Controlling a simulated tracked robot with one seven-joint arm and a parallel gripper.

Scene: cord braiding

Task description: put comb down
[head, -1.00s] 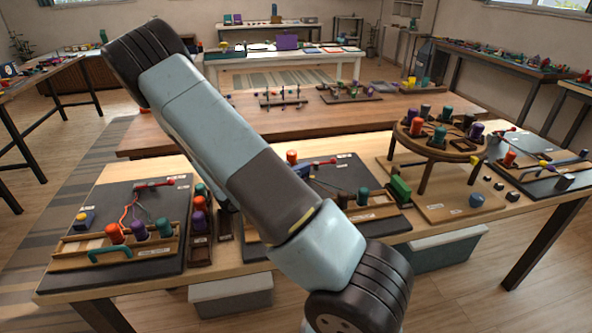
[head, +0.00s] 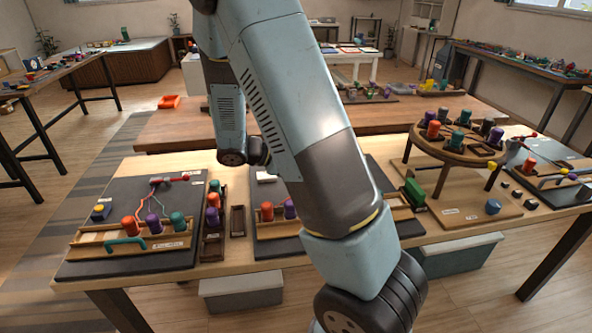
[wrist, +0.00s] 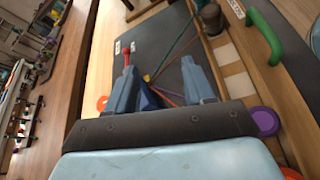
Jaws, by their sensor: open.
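My gripper (wrist: 162,90) shows in the wrist view as two blue fingers, spread apart above a dark board (wrist: 158,42). A dark blue piece (wrist: 147,98) shows between the fingers; it may be the comb, but its shape is mostly hidden and I cannot tell whether it touches anything. A small yellow spot lies at its upper end. Teal, orange and purple cords (wrist: 182,42) run across the board near the fingers. In the head view my arm hides the gripper and much of the middle board (head: 262,238).
A green handle (wrist: 266,36), a purple disc (wrist: 265,121) and a red knob (wrist: 127,56) lie around the gripper. The left board (head: 130,265) carries bobbins and cords. A round stand (head: 458,153) with several bobbins is at right.

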